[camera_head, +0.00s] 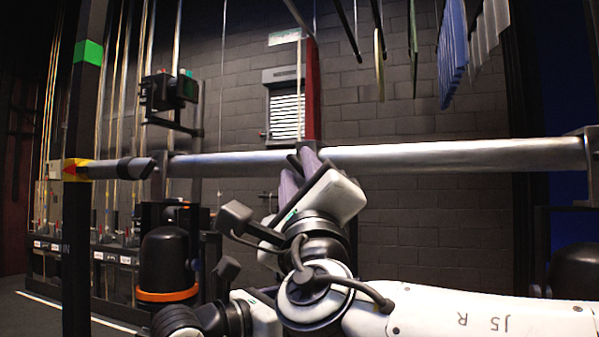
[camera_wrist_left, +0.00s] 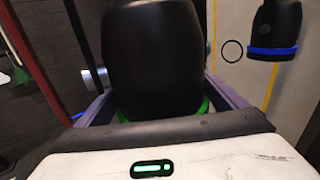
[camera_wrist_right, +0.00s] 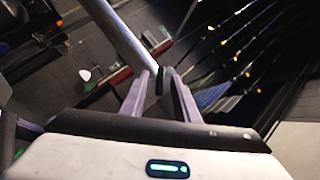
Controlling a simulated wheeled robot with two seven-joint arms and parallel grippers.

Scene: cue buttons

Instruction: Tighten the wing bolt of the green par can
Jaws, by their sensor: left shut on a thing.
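The green par can (camera_wrist_left: 155,55) is a black can with a green band, large in the left wrist view. My left gripper (camera_wrist_left: 158,98) is shut on it, with one purple finger on each side. My right gripper (camera_head: 304,160) is up at the horizontal pipe (camera_head: 440,156) in the head view. In the right wrist view my right gripper (camera_wrist_right: 160,74) has its fingers apart, with a small dark part (camera_wrist_right: 165,78) by the tips beside the pipe. I cannot tell whether that part is the wing bolt. The green can is not clearly visible in the head view, where my right arm covers much of the middle.
A can with an orange band (camera_head: 167,296) hangs left of my right gripper. A can with a blue band (camera_wrist_left: 275,30) hangs at the upper right of the left wrist view. A dark post (camera_head: 76,230) stands at the left. Coloured sheets (camera_head: 453,50) hang above right.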

